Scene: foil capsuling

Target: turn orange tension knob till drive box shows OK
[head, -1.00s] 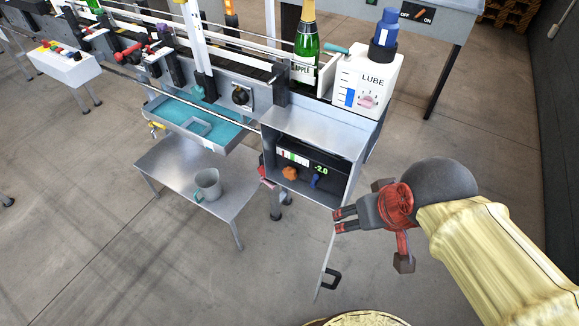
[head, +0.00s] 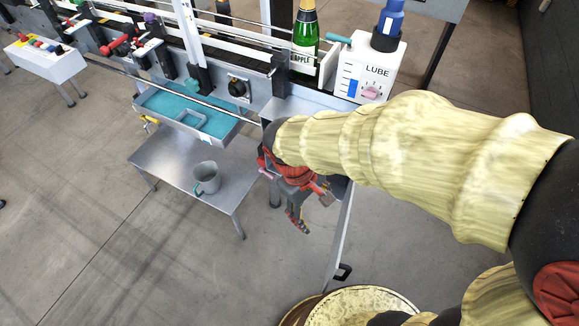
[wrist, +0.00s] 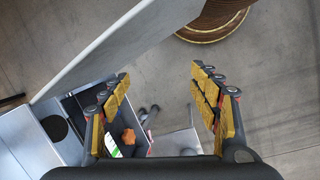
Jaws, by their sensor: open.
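The orange tension knob (wrist: 128,136) shows in the wrist view inside the open drive box (wrist: 78,112), near the left finger. Beside it is a strip of the display (wrist: 112,147) in white and green; I cannot read it. My gripper (wrist: 160,100) is open and empty, with the knob low between its fingers, closer to the left one. In the head view my gripper (head: 298,215) hangs in front of the drive box (head: 300,103). My arm hides the knob and the readout there. I see no contact with the knob.
The open box door (head: 340,235) stands beside my gripper; it also crosses the upper left of the wrist view (wrist: 120,45). A low metal table (head: 225,175) with a grey jug (head: 207,177) stands left. A LUBE jug (head: 368,75) and green bottle (head: 305,35) stand above.

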